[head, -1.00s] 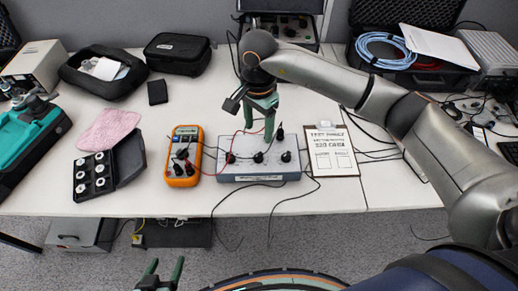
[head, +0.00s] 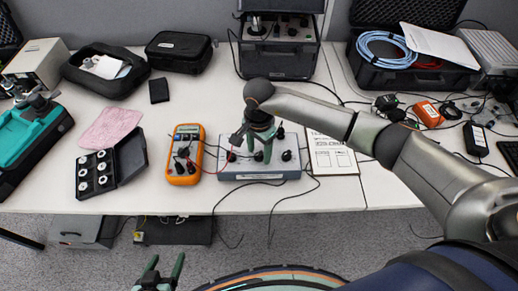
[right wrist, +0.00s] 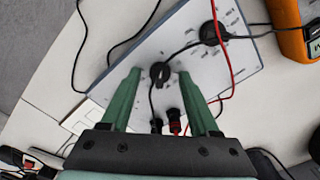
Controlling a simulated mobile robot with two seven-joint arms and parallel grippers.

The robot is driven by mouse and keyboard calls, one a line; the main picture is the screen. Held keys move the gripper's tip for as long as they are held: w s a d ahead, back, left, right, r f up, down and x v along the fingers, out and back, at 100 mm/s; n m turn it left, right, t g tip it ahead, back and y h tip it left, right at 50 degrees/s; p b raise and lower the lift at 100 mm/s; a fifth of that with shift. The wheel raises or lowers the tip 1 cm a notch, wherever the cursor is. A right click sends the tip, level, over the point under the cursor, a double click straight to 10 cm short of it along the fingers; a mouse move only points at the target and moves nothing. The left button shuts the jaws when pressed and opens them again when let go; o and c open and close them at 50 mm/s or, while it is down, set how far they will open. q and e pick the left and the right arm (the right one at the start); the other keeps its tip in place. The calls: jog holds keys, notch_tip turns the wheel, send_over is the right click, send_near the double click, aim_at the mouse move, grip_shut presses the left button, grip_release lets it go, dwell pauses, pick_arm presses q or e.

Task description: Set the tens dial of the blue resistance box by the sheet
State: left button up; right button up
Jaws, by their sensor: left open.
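The resistance box (head: 255,177), pale blue-grey, sits near the table's front edge with a row of black dials on top. My right gripper (head: 265,152) points down over the middle of the box. In the right wrist view its green fingers (right wrist: 160,76) are open on both sides of a black dial (right wrist: 160,71), with gaps to it. The dial markings are too small to read. The printed sheet (head: 332,155) lies on a clipboard just right of the box, partly behind my right arm. My left gripper (head: 160,275) is open and empty at the bottom of the head view, away from the table.
An orange multimeter (head: 185,155) stands left of the box. A black case of weights (head: 127,160) and a pink cloth (head: 110,128) lie further left. An instrument case (head: 277,60) stands behind.

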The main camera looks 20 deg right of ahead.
grip_shut()
jog(key=shift+m, duration=0.4)
jog(key=shift+m+b, duration=0.6)
jog(key=shift+m, duration=0.4)
jog(key=m, duration=0.2)
jog(key=shift+m+b, duration=0.3)
jog(key=shift+b, duration=0.1)
jog(key=m, duration=0.3)
jog(key=shift+b, duration=0.4)
jog(key=shift+m, duration=1.7)
jog(key=shift+o, duration=0.6)
grip_release()
